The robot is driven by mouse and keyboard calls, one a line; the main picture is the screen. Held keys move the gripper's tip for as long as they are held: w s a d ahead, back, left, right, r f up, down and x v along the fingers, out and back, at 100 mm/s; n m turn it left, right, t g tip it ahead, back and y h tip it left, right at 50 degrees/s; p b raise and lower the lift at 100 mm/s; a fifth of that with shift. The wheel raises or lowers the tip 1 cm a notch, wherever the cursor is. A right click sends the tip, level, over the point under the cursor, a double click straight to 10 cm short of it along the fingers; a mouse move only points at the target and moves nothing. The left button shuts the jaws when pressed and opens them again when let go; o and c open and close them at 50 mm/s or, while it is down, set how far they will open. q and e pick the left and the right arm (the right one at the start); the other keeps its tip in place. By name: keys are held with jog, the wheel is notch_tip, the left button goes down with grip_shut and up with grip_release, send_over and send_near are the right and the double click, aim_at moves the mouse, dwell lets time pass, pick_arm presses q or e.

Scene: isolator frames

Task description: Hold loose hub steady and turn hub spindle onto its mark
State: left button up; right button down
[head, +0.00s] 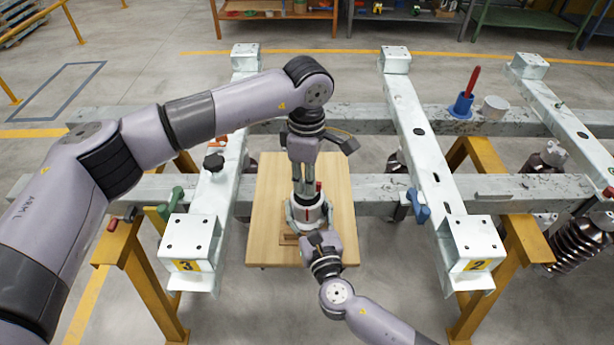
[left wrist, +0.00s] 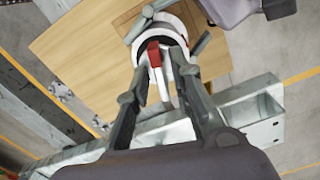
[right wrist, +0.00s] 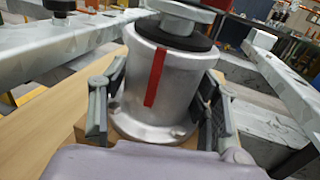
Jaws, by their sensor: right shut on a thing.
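The loose hub (head: 306,213) is a pale grey flanged cylinder standing on a wooden board (head: 265,225). In the right wrist view the hub (right wrist: 180,85) has a red stripe (right wrist: 155,77) down its side and the spindle (right wrist: 182,12) on top. My right gripper (head: 318,238) is shut on the hub's body, one finger on each side. My left gripper (head: 304,188) points down over the spindle. In the left wrist view its fingers stand apart around a grey bar with a red block (left wrist: 154,53). Contact there is unclear, and the spindle's own mark cannot be told.
Pale steel beams (head: 420,135) form a frame around the board on yellow stands (head: 140,270). Clamps with green (head: 171,203) and blue (head: 418,206) handles sit nearby. A blue cup with a red-handled tool (head: 463,103) and a white cup (head: 494,108) stand on the rear beam.

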pick_arm(q)
grip_shut()
jog(key=shift+m, duration=0.3)
jog(key=m, duration=0.5)
jog(key=shift+m, duration=0.3)
jog(key=m, duration=0.4)
jog(key=shift+m, duration=2.2)
jog(key=shift+o, duration=1.2)
grip_release()
